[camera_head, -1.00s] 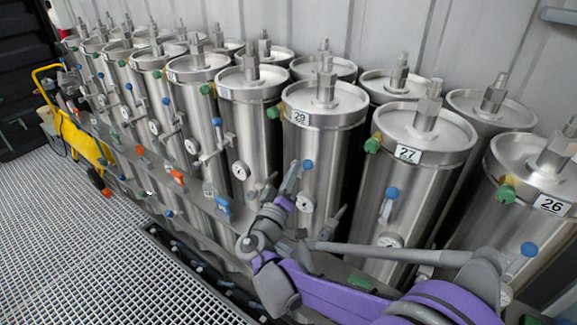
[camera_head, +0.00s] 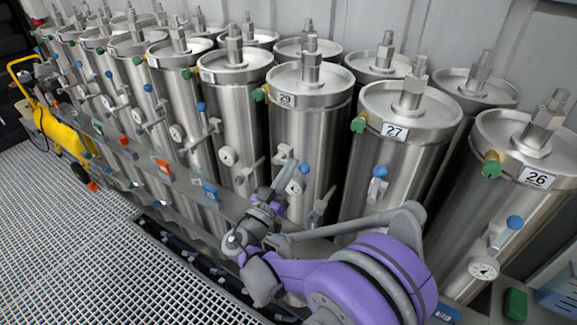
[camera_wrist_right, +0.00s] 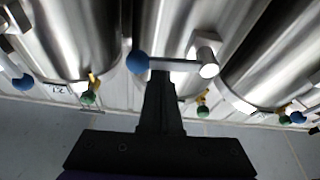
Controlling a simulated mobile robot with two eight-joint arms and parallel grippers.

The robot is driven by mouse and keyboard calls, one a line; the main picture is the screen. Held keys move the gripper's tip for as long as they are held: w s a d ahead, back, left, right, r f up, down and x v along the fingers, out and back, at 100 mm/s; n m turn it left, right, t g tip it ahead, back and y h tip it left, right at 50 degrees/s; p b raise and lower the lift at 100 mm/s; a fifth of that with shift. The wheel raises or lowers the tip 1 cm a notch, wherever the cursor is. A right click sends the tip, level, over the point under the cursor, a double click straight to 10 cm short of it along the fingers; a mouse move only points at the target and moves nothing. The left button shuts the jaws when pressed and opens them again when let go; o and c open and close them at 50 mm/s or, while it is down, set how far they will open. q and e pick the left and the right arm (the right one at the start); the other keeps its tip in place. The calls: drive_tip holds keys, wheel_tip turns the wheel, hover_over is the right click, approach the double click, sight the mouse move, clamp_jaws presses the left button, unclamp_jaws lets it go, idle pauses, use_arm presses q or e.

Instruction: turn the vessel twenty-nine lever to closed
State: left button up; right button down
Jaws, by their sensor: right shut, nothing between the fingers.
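Vessel twenty-nine (camera_head: 311,125) is a steel cylinder with a "29" label (camera_head: 286,99), in the middle of the head view. Its lever has a blue knob (camera_head: 304,168). In the wrist view the lever (camera_wrist_right: 175,64) lies crosswise, with its blue knob (camera_wrist_right: 137,62) at the left end and a pale pivot at the right. My right gripper (camera_head: 288,172) is shut and empty, close beside the lever in the head view. In the wrist view its dark fingers (camera_wrist_right: 160,88) reach the bar near the knob; I cannot tell whether they touch. My left gripper is out of view.
Vessel 27 (camera_head: 394,160) and vessel 26 (camera_head: 515,210) stand to the right, with their own blue-knobbed levers and gauges. More vessels line up to the left. A yellow cart (camera_head: 62,135) stands at the far left. Grating floor (camera_head: 80,250) is clear at the lower left.

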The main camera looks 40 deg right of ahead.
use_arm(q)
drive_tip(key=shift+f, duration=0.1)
use_arm(e)
drive_tip(key=shift+f, duration=0.15)
idle(0.5)
wheel_tip(320, 180, up, 4)
drive_tip(key=p, duration=0.2)
use_arm(q)
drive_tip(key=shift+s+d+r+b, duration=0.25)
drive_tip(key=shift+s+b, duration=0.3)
drive_tip(key=shift+b, duration=0.3)
use_arm(e)
drive_tip(key=v, duration=1)
